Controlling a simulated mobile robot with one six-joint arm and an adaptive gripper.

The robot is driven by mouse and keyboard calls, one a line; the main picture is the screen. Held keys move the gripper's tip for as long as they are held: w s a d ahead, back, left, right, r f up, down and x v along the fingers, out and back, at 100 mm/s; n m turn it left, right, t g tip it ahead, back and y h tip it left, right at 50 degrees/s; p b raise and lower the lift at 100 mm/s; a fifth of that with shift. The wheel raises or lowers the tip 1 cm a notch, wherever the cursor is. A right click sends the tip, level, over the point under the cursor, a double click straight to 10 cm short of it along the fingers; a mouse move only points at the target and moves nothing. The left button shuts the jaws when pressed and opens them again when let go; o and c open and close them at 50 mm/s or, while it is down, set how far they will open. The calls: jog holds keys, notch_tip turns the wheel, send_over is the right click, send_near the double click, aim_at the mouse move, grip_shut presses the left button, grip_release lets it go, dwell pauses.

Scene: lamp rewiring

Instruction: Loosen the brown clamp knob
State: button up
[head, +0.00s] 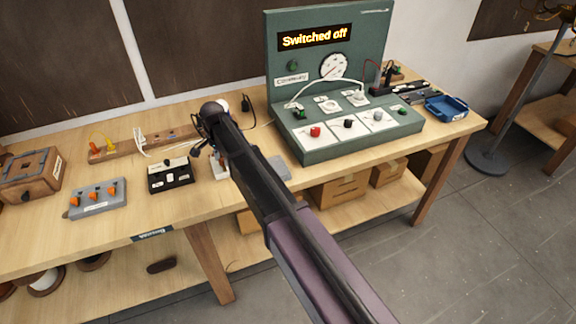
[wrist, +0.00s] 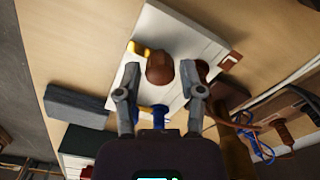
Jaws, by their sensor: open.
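In the wrist view, a brown clamp knob (wrist: 159,68) stands on a pale block (wrist: 192,38). My gripper (wrist: 161,82) is open, with one finger to each side of the knob in the picture. I cannot tell whether either finger touches it. A second brown part shows just behind the right finger, partly hidden. A yellow part (wrist: 138,47) and a blue part (wrist: 152,116) are also on the block. In the head view my arm hides the knob and most of the block (head: 219,168).
A green test panel (head: 345,138) reading "Switched off" stands right of my arm. A black terminal box (head: 170,178) and a grey box with orange levers (head: 98,198) are to the left. Brown and blue wires (wrist: 258,145) lie at right in the wrist view.

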aim_at(222, 159)
jog(key=m, duration=0.5)
jog(key=shift+m, duration=0.4)
jog(key=shift+r+m, duration=0.15)
jog(key=shift+m, duration=0.15)
notch_tip(222, 159, up, 14)
jog(key=p, duration=1.4)
jog(key=s+d+f+n+b, duration=0.3)
jog(key=d, duration=0.4)
jog(key=s+d+f+n+b, duration=0.2)
jog(key=s+d+f+b, duration=0.1)
jog(key=d, duration=0.4)
jog(key=s+d+f+n+b, duration=0.2)
jog(key=s+d+f+n, duration=0.1)
jog(key=d, duration=0.5)
jog(key=shift+s+n+b, duration=0.3)
jog(key=shift+s+b, duration=0.1)
jog(key=shift+s, duration=0.35)
jog(key=s+d+n, duration=0.6)
jog(key=s+d, duration=0.5)
jog(key=shift+s+d, duration=0.15)
jog(key=shift+d, duration=0.05)
